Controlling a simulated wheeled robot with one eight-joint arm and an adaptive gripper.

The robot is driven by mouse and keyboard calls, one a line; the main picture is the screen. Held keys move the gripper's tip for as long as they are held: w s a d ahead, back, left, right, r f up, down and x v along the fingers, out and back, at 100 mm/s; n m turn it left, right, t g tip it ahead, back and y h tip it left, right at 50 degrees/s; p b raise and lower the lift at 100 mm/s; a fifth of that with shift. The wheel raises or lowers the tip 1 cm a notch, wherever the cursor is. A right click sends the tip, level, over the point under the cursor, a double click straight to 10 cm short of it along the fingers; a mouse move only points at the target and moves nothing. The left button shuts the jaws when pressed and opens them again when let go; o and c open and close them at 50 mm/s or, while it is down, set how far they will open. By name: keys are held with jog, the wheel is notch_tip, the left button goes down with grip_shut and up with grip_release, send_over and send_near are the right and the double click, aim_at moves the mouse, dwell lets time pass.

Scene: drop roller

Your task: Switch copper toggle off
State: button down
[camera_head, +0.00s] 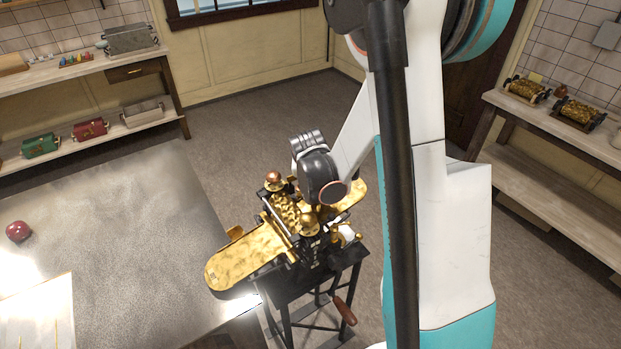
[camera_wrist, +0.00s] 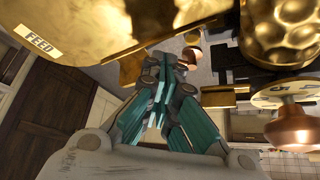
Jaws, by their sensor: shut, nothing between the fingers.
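The brass drop roller (camera_head: 245,258) stands on a black stand, with a copper ball (camera_head: 273,177) on top. In the wrist view, a small copper piece (camera_wrist: 190,56) lies just beyond my fingertips, and a larger copper knob (camera_wrist: 291,130) sits under a numbered brass dial at the right. I cannot tell for sure which of these is the toggle, or its position. My gripper (camera_wrist: 168,65) is shut and empty, beside the machine and below the brass tray marked FEED (camera_wrist: 60,35). In the head view my wrist hides the fingers.
A wooden crank handle (camera_head: 345,311) hangs low on the stand. A grey table (camera_head: 120,230) with a red ball (camera_head: 18,231) is left. Floor behind the machine is clear.

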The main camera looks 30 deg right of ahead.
jog(key=shift+d+f+n+y+b, duration=0.1)
jog(key=shift+n+y+b, duration=0.25)
jog(key=shift+n, duration=0.45)
jog(key=shift+w+n+t+y, duration=0.15)
jog(key=shift+n+t+y, duration=0.3)
jog(key=shift+n, duration=0.35)
jog(key=shift+s+a+b, duration=0.35)
jog(key=shift+s+a, duration=0.2)
jog(key=shift+s, duration=0.05)
jog(key=shift+r, duration=0.2)
